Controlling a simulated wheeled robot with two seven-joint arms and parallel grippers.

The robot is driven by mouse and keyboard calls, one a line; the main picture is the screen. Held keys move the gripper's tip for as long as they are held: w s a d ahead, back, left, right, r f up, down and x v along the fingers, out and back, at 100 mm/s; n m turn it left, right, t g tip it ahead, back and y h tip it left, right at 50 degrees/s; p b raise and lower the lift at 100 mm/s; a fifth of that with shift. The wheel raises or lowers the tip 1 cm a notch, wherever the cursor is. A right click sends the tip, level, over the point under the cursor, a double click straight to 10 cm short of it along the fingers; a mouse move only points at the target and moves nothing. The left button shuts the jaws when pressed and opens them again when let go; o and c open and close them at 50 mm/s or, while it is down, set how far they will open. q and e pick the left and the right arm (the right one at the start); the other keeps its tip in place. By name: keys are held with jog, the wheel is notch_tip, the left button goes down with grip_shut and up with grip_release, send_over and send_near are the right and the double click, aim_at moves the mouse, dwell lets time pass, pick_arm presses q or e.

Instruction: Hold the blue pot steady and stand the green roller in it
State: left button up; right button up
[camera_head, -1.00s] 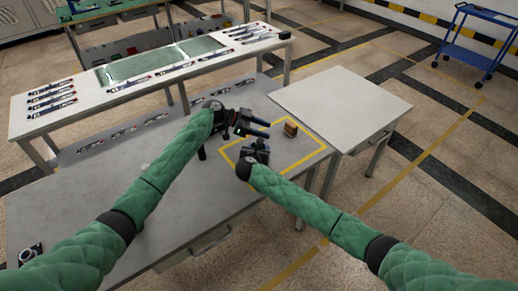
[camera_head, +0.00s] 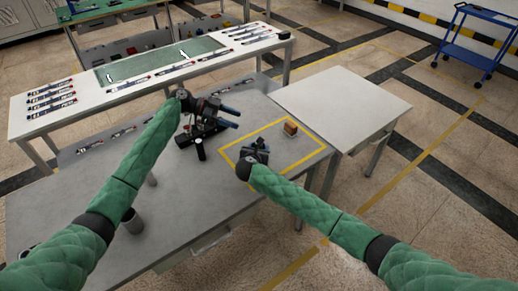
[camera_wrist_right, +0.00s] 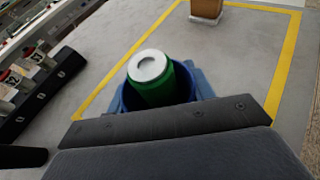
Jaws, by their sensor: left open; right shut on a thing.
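In the right wrist view, the blue pot (camera_wrist_right: 127,98) stands on the grey table inside the yellow outline. The green roller (camera_wrist_right: 160,86), with a pale round end on top, is in the pot, leaning a little in this view; its lower part is hidden by the pot. My right gripper (camera_head: 258,150) is shut on the pot; its dark body covers the near side of the pot in the wrist view. My left gripper (camera_head: 231,118) is open and empty, above the table to the left of the pot and apart from it.
A brown block (camera_head: 290,128) sits at the far side of the yellow outline (camera_head: 301,157). A grey cylinder (camera_head: 132,222) stands near my left forearm. A bare white table (camera_head: 340,105) adjoins on the right. A long white bench (camera_head: 80,110) with several tools runs behind.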

jog(key=o, duration=1)
jog(key=shift+o, duration=0.2)
jog(key=v, duration=1.2)
jog(key=shift+f, duration=0.1)
